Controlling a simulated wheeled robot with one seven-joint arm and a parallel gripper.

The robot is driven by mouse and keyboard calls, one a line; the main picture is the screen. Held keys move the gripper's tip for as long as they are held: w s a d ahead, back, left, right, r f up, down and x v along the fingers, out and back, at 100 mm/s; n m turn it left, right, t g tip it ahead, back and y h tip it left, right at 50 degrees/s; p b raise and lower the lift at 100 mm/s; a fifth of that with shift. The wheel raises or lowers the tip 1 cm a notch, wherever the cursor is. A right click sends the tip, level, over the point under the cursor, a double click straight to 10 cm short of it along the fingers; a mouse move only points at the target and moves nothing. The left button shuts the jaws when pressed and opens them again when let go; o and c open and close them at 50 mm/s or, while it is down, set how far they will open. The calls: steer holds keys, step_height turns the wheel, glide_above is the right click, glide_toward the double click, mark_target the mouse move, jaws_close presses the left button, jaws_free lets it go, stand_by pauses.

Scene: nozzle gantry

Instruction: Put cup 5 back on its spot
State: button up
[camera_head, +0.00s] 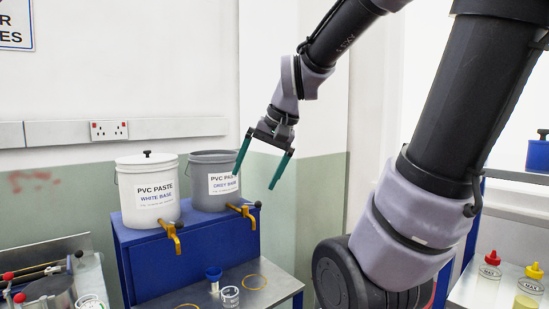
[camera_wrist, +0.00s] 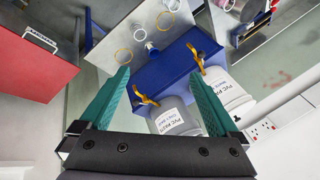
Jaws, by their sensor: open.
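My gripper (camera_head: 253,182) is open and empty, raised in front of the wall to the right of the paste buckets. Its two green fingers also show spread apart in the wrist view (camera_wrist: 160,71). Another clear cup (camera_head: 90,302) is at the lower left edge. No number is readable, so I cannot tell which is cup 5.
White (camera_head: 148,190) and grey (camera_head: 212,182) paste buckets with yellow taps stand on a blue stand (camera_head: 140,262). Air around my gripper is clear.

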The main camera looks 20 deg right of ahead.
steer(key=s+d+r+t+h, duration=0.1)
steer(key=s+d+r+t, duration=0.1)
steer(key=s+r, duration=0.1)
steer(key=shift+s+d+r+n, duration=0.2)
steer(key=shift+s+r+n, duration=0.2)
steer(key=shift+s, duration=0.35)
